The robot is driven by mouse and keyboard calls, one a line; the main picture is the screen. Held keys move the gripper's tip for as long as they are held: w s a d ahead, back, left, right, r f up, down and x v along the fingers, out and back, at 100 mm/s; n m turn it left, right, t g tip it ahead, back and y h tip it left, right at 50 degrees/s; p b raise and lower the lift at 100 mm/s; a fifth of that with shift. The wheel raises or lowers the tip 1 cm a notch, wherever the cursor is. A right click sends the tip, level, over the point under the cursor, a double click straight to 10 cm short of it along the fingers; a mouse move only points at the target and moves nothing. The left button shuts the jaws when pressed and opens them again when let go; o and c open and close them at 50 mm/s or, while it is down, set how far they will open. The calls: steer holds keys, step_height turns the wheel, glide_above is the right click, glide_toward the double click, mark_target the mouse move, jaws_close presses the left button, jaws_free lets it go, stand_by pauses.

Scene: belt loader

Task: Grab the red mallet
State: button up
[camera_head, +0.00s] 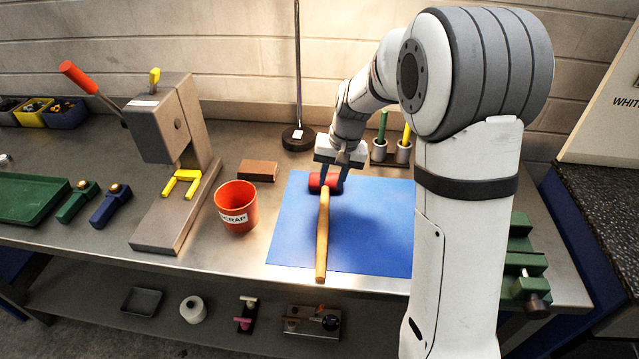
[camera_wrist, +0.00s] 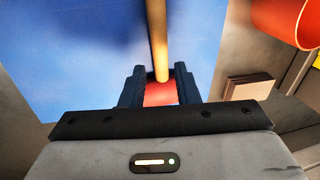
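The red mallet has a red cylindrical head (camera_head: 318,182) and a long wooden handle (camera_head: 323,235). It lies on a blue mat (camera_head: 375,230), its handle pointing toward the front edge of the table. My gripper (camera_head: 337,176) is pointed down at the head from behind. In the wrist view, the fingers of my gripper (camera_wrist: 160,88) stand apart, with the red head (camera_wrist: 160,94) between them and the handle (camera_wrist: 158,40) running away beyond. Whether the fingers touch the head is not clear. The lower finger tips are partly hidden.
An orange scrap bucket (camera_head: 237,208) and a brown block (camera_head: 258,171) stand left of the mat. A lever press (camera_head: 170,130) is farther left. A black stand base (camera_head: 298,138) with a pole and cups with pens (camera_head: 403,150) are behind.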

mark_target(325, 198)
steer(key=f, duration=0.2)
steer(key=a+f+p, duration=0.1)
steer(key=f, duration=0.2)
steer(key=w+f, duration=0.1)
steer(key=f, duration=0.2)
steer(key=shift+a+p, duration=0.2)
steer(key=shift+p, duration=0.1)
steer(key=shift+c, duration=0.6)
jaws_close()
steer(key=shift+r, duration=0.1)
